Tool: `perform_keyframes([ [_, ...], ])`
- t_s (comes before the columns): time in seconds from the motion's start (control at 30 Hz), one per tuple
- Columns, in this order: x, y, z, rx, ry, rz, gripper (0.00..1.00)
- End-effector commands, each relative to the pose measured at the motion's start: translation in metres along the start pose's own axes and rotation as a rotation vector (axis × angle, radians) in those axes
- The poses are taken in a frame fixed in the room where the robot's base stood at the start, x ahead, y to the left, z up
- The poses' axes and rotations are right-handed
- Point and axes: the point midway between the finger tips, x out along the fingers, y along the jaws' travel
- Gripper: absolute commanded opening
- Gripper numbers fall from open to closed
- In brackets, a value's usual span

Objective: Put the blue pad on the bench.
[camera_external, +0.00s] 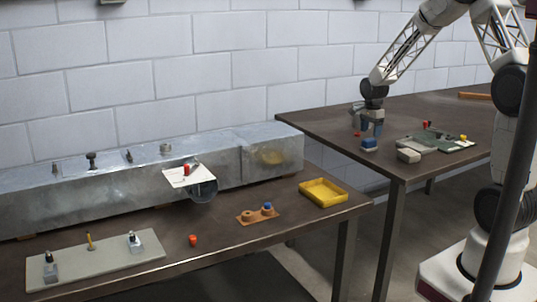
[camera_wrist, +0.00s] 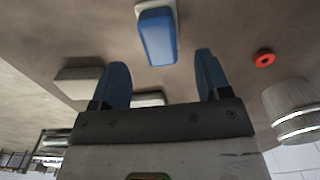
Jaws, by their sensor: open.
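The blue pad (camera_external: 369,143) lies on the dark right-hand table (camera_external: 320,125), just below and in front of my gripper. It is a blue block on a pale base, and the wrist view shows it (camera_wrist: 158,38) beyond the fingertips, roughly between their lines. My gripper (camera_external: 368,129) points down over that table, its blue-grey fingers apart and empty. In the wrist view the open fingers (camera_wrist: 161,70) do not touch the pad. The left-hand bench (camera_external: 290,236) carries a long metal duct (camera_external: 120,190).
Near the pad are a grey block (camera_external: 409,155), a small red piece (camera_external: 357,133) and a grey-green plate (camera_external: 436,140) with fittings. The left-hand bench holds a yellow tray (camera_external: 323,192), an orange holder (camera_external: 258,215) and a pale board (camera_external: 95,260). A floor gap separates the tables.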

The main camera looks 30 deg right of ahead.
Motion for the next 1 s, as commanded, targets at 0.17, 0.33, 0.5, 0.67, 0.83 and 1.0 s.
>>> perform_keyframes([
  [0.17,0.000,0.000,0.000,0.000,0.000,0.000,0.70],
  [0.33,0.007,0.000,0.001,0.000,0.000,0.001,0.70],
  [0.5,0.025,0.000,0.002,0.000,0.000,0.002,0.70],
  [0.67,0.042,0.000,0.003,0.000,0.000,0.002,0.70],
  [0.83,0.051,0.000,0.003,0.000,0.000,0.001,0.70],
  [1.0,0.052,0.000,0.002,0.000,0.000,0.000,0.70],
])
